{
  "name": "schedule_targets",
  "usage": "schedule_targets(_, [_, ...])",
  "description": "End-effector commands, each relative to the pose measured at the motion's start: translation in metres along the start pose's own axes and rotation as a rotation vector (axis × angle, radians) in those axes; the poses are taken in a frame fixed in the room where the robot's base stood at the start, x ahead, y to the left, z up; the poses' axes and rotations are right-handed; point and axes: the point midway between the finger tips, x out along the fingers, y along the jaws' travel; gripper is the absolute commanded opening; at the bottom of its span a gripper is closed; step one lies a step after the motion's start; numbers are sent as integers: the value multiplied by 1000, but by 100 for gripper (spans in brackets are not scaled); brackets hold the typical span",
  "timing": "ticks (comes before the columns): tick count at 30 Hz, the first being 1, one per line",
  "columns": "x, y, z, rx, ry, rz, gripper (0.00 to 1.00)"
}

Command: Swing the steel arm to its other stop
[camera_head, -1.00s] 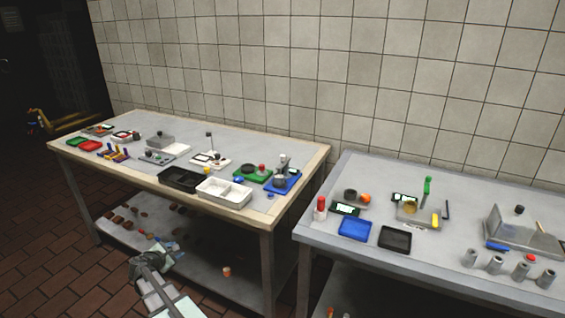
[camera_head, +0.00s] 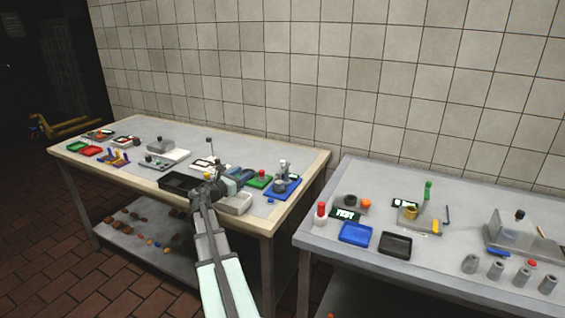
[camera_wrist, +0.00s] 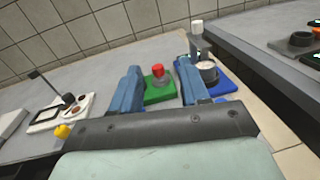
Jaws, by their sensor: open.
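A blue base (camera_head: 292,190) at the right end of the wooden-edged table carries a steel post and a round steel cup; it also shows in the wrist view (camera_wrist: 222,89). The pale-topped steel upright (camera_wrist: 197,40) on it looks like the steel arm, but its stops are too small to make out. Left of it, a green base (camera_wrist: 158,95) carries a red knob (camera_wrist: 158,71). My gripper (camera_wrist: 158,70) is open and empty, its blue fingers short of both bases.
A black tray (camera_head: 178,184) and a pale tray (camera_head: 236,204) lie near the front edge, under or beside my gripper. A thin black-headed post (camera_wrist: 38,76) stands on a white base at left. A second table (camera_head: 420,262) stands right, across a gap.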

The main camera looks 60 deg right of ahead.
Motion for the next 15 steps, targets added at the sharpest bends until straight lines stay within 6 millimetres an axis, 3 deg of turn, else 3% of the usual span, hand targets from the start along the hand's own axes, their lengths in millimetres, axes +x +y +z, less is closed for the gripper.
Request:
schedule_targets(1, [9, -18, 3, -15, -5, -37, 45])
schedule_targets(3, [18, -36, 5, -36, -8, -77, 45])
schedule_targets(6, [26, -51, 8, -54, -11, -112, 45])
schedule_targets(15, [53, -59, 9, -62, -12, -130, 45])
